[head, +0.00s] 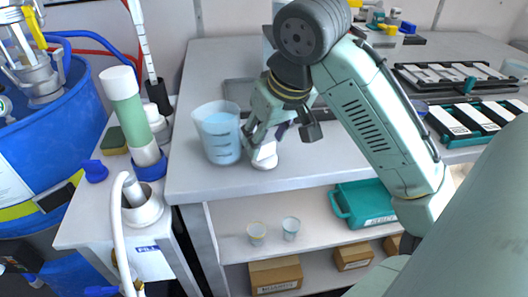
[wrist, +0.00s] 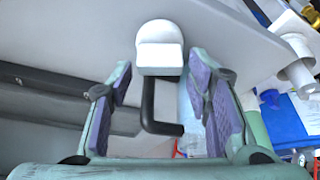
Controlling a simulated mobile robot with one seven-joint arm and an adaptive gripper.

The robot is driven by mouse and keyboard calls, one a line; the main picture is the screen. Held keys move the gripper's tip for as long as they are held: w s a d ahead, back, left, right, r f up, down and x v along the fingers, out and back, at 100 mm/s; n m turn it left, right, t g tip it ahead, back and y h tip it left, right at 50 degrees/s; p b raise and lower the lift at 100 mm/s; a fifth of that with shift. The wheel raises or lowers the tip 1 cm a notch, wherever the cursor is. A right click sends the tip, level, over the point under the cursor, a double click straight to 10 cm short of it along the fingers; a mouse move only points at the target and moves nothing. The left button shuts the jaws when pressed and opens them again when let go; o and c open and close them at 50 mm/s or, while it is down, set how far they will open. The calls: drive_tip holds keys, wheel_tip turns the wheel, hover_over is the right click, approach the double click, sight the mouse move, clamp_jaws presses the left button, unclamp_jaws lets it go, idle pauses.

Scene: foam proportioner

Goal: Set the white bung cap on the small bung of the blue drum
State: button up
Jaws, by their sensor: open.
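A white rounded piece, which I take for the white bung cap (head: 264,157), sits near the front edge of the grey bench in the head view. It also shows in the wrist view (wrist: 160,52), just beyond the gap between my fingertips, with a black bent rod below it. My gripper (head: 282,136) is open and low over the bench by this piece; its purple-padded fingers stand apart on either side in the wrist view. I cannot tell whether they touch it. The blue drum (head: 92,112) is at the far left of the head view. Its small bung is not clearly visible.
A beaker of blue liquid (head: 220,140) stands close left of my gripper. A green-and-white cylinder (head: 126,110) stands between bench and drum. A metal pump (head: 42,82) rises from the drum. Trays with white items (head: 462,122) lie at right. A shelf below holds cups and boxes.

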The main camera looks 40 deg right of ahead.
sight(264, 153)
drive_tip(key=shift+x, duration=1.45)
drive_tip(key=shift+c, duration=0.2)
drive_tip(key=c, duration=0.9)
drive_tip(key=shift+r, duration=0.2)
